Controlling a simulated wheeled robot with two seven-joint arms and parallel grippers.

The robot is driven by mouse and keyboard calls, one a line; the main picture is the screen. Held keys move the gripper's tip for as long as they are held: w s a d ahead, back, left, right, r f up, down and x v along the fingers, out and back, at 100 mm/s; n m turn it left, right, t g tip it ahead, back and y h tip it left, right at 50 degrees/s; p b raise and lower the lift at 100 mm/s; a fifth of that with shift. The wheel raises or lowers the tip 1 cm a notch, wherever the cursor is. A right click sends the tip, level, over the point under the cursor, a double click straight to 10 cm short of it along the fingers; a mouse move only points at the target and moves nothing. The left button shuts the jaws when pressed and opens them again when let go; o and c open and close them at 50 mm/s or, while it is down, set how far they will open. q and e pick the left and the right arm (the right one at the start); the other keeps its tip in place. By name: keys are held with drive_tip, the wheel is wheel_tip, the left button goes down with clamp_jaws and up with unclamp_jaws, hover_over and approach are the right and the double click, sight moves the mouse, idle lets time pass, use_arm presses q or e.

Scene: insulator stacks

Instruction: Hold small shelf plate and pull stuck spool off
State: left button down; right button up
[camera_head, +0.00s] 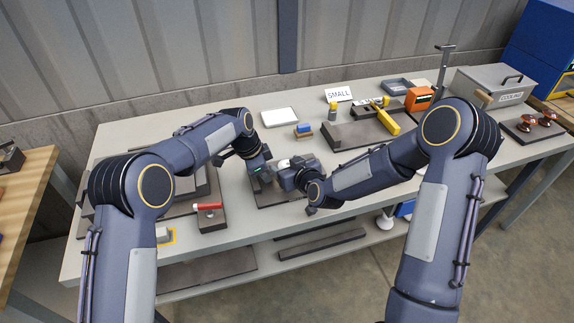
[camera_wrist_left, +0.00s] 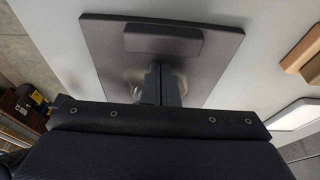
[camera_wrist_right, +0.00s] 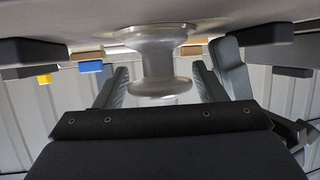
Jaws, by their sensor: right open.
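The small shelf plate (camera_wrist_left: 218,55) is a dark, flat square with a raised bar (camera_wrist_left: 165,40) on it. It lies on the table, partly covered by my arms in the head view (camera_head: 268,199). The spool (camera_wrist_right: 158,65), pale grey and glossy, stands on the plate; its flange touches the plate. My left gripper (camera_wrist_left: 161,72) points down at the plate close to the spool, its fingers together; anything between them is hidden. My right gripper (camera_wrist_right: 160,88) is open, with its fingers on either side of the spool and apart from it.
A red-handled tool (camera_head: 208,206) lies on dark blocks at the left. Behind the grippers are a white tray (camera_head: 280,117), a blue block (camera_head: 304,128) and the SMALL sign (camera_head: 339,95). A grey COOLING box (camera_head: 495,90) stands at the right. The table front is mostly clear.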

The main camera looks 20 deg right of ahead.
drive_tip(key=shift+s, duration=0.1)
idle(1.7)
drive_tip(key=c, duration=0.9)
drive_tip(key=shift+c, duration=0.2)
